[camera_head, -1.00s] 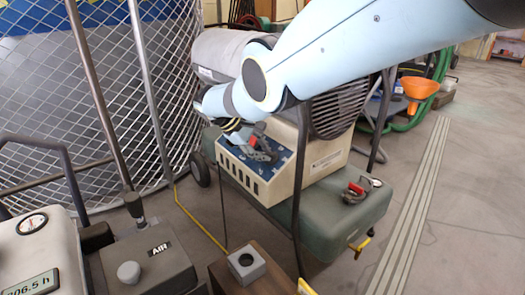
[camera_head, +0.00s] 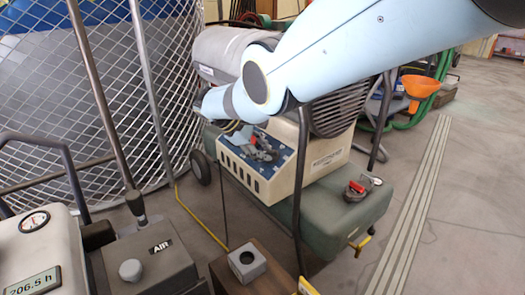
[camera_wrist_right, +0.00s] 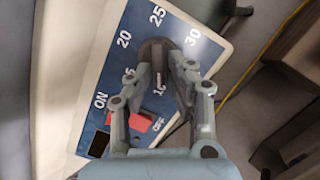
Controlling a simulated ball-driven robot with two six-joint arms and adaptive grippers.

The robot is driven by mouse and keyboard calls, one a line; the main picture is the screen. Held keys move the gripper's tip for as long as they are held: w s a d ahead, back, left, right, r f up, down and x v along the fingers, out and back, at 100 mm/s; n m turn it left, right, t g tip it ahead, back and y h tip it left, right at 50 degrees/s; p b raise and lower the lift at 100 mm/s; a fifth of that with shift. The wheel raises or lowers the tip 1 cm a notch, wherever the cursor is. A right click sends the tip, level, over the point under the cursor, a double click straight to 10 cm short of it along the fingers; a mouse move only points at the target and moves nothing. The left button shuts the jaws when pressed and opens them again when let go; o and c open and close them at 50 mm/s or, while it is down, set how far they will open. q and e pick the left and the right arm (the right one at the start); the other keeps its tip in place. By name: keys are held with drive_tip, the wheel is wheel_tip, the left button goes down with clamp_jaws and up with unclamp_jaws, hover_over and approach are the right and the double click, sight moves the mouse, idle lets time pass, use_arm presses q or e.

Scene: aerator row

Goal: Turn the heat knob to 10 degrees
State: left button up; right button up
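The heat knob (camera_wrist_right: 156,48) is a dark round knob on a blue panel marked ON, OFF and 10 to 30. In the right wrist view it is at the panel's upper middle, partly hidden by my fingertips. My right gripper (camera_wrist_right: 164,78) has its fingers apart at the knob's near edge, with the 10 mark showing between them. I cannot tell whether they touch the knob. In the head view my right gripper (camera_head: 262,154) is over the blue panel (camera_head: 285,165) of the cream heater and hides the knob. My left gripper is not in view.
A red switch piece (camera_wrist_right: 146,121) is partly behind a finger, near ON and OFF. A green tank (camera_head: 325,222) with a red-handled fitting (camera_head: 357,188) lies under the heater. A wire mesh fence (camera_head: 110,90) stands left. A grey AIR box (camera_head: 150,262) is in front.

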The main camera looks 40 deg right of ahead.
drive_tip(key=shift+o, duration=1.1)
drive_tip(key=shift+r, duration=0.1)
drive_tip(key=v, duration=1.1)
drive_tip(key=shift+w+a+r, duration=0.15)
drive_tip(key=shift+a+r, duration=0.1)
drive_tip(key=shift+f, duration=0.1)
